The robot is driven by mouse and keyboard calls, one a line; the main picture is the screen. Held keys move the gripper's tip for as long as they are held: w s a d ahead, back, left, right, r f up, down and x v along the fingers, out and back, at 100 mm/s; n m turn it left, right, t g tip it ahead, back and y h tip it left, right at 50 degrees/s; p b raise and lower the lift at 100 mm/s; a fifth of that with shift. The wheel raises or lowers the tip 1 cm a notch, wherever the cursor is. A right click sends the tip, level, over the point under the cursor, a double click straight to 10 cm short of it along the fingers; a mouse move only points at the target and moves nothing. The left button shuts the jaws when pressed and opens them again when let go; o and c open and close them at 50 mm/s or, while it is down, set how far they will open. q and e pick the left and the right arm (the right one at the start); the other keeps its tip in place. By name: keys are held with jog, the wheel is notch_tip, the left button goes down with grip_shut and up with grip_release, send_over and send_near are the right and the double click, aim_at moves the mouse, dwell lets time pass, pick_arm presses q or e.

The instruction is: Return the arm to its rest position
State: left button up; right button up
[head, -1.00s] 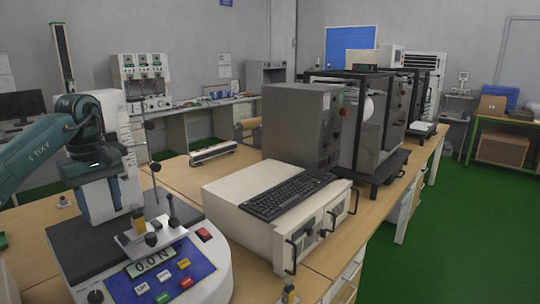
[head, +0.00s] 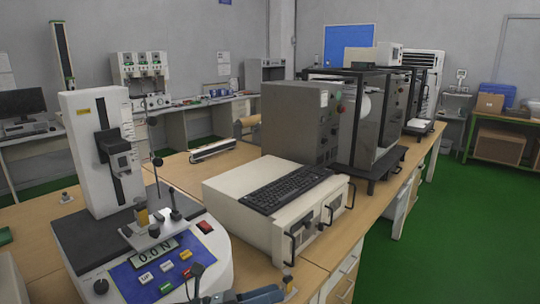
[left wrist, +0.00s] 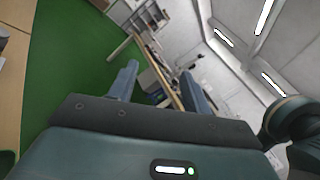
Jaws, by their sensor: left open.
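My left gripper (head: 238,292) shows only in part at the bottom edge of the head view, low in front of the force tester. Its blue-grey fingers also show in the left wrist view (left wrist: 158,74); they stand wide apart with nothing held between them. In the left wrist view the fingers point out over the green floor and toward the far side of the room. Most of the left arm is outside the head view; a dark green link of mine shows at the right of the left wrist view. My right gripper is not in view.
The force tester (head: 100,150), its display reading 0.0 N, stands on the wooden bench (head: 40,220). A beige instrument box (head: 230,195) carries a black keyboard (head: 285,188). A grey cabinet (head: 300,120) stands behind. Open green floor (head: 440,220) lies to the right.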

pick_arm(q)
jog(key=s+a+f+m+t+y, duration=0.1)
jog(key=s+a+f+m+y, duration=0.3)
jog(key=m, duration=0.6)
jog(key=s+a+f+m+t+y, duration=0.2)
jog(key=s+a+f+m+y, duration=0.3)
jog(key=s+f+m, duration=0.3)
jog(key=s+a+f+m+t+y, duration=0.2)
jog(key=s+a+f+m+y, duration=0.2)
jog(key=f+m, duration=0.5)
jog(key=s+m+y, duration=0.2)
jog(key=m, duration=0.3)
jog(key=shift+a+y, duration=0.3)
jog(key=shift+c, duration=0.3)
